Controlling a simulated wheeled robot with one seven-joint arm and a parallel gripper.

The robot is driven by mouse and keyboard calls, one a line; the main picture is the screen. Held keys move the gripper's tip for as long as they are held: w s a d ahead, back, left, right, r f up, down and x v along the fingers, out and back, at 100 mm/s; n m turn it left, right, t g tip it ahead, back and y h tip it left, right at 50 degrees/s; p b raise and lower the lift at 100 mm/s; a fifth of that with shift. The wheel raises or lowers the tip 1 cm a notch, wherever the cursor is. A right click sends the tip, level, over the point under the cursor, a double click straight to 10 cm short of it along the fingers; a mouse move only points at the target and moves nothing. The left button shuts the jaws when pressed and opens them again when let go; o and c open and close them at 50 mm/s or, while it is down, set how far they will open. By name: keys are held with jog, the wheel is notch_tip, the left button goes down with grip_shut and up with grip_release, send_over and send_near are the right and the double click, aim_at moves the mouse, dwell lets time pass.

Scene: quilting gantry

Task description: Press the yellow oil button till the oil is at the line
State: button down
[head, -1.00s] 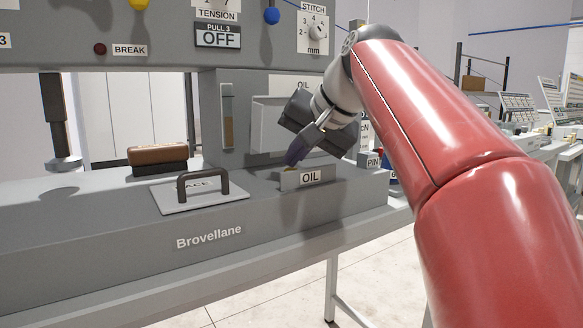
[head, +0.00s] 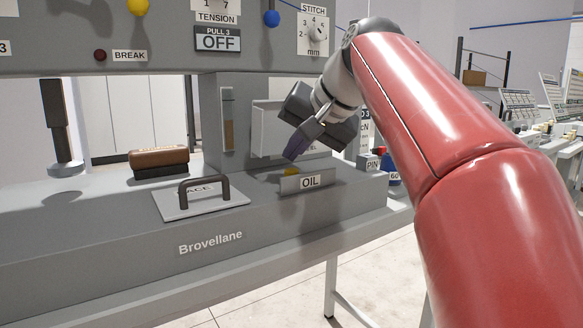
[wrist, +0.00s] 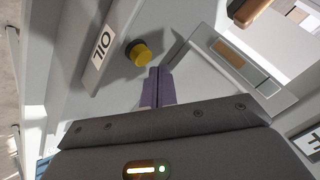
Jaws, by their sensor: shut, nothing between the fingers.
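The yellow oil button (head: 291,171) sits on the machine bed behind the OIL label plate (head: 309,181). In the wrist view the button (wrist: 140,54) stands clear beside my fingertips. My gripper (head: 291,157) is shut and empty, its purple fingers pointing down just above the button, with a small gap. The fingertips show in the wrist view (wrist: 158,70) too. A narrow upright oil gauge (head: 228,120) on the machine's column shows brown oil in about its lower half. The gauge's brown part also shows in the wrist view (wrist: 231,55).
A plate with a dark handle (head: 203,190) lies on the bed left of the button. A brown-topped block (head: 159,161) stands behind it. The machine's overhead beam (head: 170,60) carries knobs and signs.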

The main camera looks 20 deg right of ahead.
aim_at(296, 171)
jog(key=shift+r, duration=0.1)
notch_tip(296, 171, up, 5)
jog(key=p, duration=0.4)
jog(key=shift+p, duration=0.35)
